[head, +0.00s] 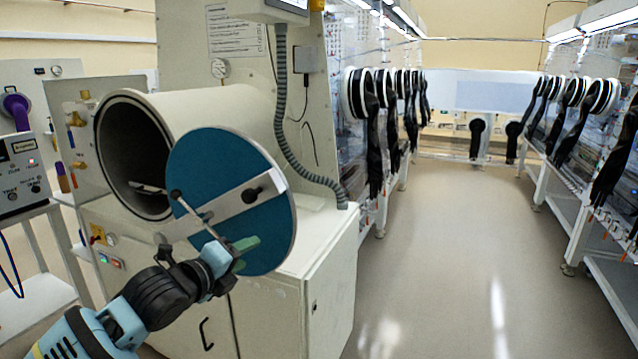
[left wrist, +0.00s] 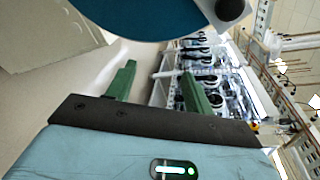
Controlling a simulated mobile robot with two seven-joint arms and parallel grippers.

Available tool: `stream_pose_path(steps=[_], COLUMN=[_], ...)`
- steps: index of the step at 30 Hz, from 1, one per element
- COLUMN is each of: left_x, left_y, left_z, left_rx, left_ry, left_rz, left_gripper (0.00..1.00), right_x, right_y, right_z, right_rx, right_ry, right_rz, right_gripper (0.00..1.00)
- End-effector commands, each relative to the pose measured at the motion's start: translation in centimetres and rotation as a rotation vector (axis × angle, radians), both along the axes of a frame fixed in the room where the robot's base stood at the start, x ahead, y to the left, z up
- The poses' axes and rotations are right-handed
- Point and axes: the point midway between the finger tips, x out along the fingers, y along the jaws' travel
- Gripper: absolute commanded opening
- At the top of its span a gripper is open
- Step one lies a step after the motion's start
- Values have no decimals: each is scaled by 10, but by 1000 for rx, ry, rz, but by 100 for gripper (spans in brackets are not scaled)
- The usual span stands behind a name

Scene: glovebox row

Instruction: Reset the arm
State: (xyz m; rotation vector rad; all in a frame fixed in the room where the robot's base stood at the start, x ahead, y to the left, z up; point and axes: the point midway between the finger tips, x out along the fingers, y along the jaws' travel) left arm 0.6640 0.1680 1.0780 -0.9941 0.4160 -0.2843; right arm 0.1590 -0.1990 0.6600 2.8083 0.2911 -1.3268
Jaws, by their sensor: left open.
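My left arm comes in from the lower left in the head view. My left gripper (head: 240,254) is in front of the lower part of a round blue door (head: 215,165). In the left wrist view the left gripper (left wrist: 155,85) has its two green fingers wide apart, with nothing between them. The blue door (left wrist: 160,15) shows there at the top edge, beyond the fingers, with a dark knob (left wrist: 230,9). I cannot tell whether the gripper touches the door. My right gripper is in neither view.
The door stands swung out from an open cylindrical chamber (head: 200,105) on a white cabinet (head: 270,310). A grey hose (head: 283,100) hangs beside it. Glovebox rows with black gloves (head: 372,120) line both sides of a clear floor aisle (head: 460,240). A shelf rack (head: 40,295) stands at left.

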Motion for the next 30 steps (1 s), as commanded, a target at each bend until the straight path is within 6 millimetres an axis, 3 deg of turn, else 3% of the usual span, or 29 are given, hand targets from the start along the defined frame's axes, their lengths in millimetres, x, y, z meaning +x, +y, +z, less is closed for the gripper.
stream_pose_path(steps=[1, 3, 12, 20, 30], left_x=[-10, -24, -95, -177, -309], left_y=[-7, -13, -28, -26, -5], left_z=[-24, -52, -162, -242, -325], left_rx=[-73, -172, -591, -936, -1349], left_ry=[54, 121, 411, 639, 867], left_rz=[6, 21, 150, 339, 691], left_gripper=[52, 52, 52, 52, 52], right_x=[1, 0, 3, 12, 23], right_y=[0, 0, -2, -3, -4], right_z=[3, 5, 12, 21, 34], right_rx=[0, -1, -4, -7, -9], right_ry=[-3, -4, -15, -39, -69], right_rz=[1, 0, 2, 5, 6], right_gripper=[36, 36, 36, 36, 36])
